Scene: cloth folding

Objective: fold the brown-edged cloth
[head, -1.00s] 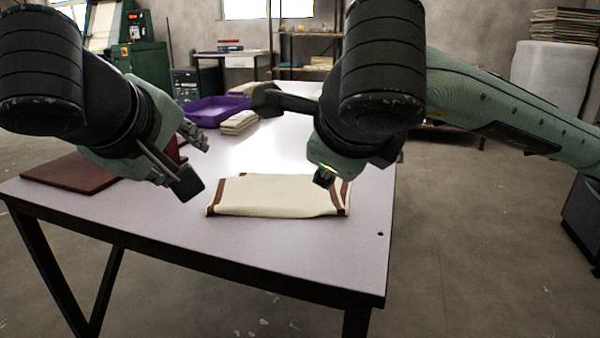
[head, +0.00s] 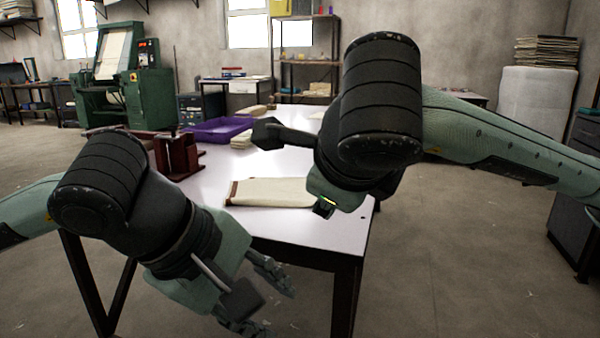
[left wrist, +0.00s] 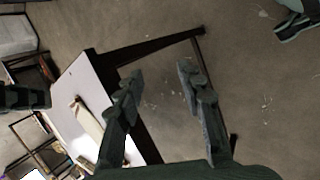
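The cream cloth (head: 268,192) with brown edges lies folded into a flat strip near the front edge of the table. It also shows in the left wrist view (left wrist: 88,122). My left gripper (head: 268,302) is open and empty, in front of and below the table's front edge, apart from the cloth. Its two fingers (left wrist: 160,85) stand apart in the left wrist view, with floor between them. My right gripper is over the right part of the cloth in the head view; its wrist hides its fingers and the cloth's right end.
The white table (head: 290,228) has free room around the cloth. A dark red stand (head: 178,155), a purple tray (head: 215,130) and a small stack of folded cloth (head: 242,140) are farther back. A green machine (head: 125,80) stands behind on the floor.

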